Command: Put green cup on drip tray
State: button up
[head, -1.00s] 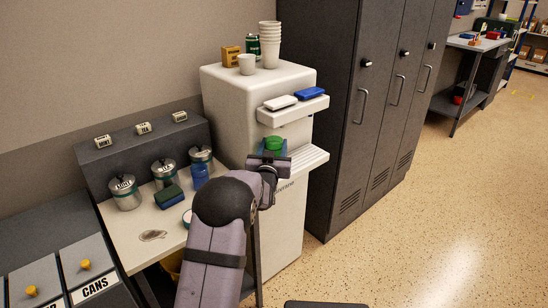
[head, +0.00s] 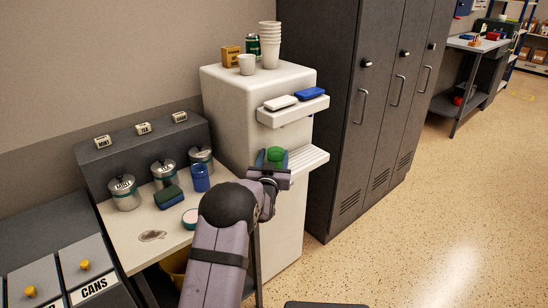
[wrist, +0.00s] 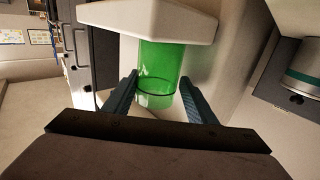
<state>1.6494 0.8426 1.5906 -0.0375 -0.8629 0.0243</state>
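The green cup (head: 277,157) stands at the drip tray (head: 312,160) on the front of the white dispenser. In the head view my gripper (head: 272,157) is in front of the cup and hides part of the tray.
The white dispenser (head: 232,98) has a shelf (head: 270,118) with a white and a blue block (head: 311,92) above the cup. A blue cup (head: 201,178), a sponge (head: 168,197) and several canisters stand on the left counter. Dark lockers (head: 335,130) rise at the right.

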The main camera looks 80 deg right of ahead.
jog(key=shift+r, duration=0.2)
jog(key=a, duration=1.2)
jog(key=shift+w, duration=0.25)
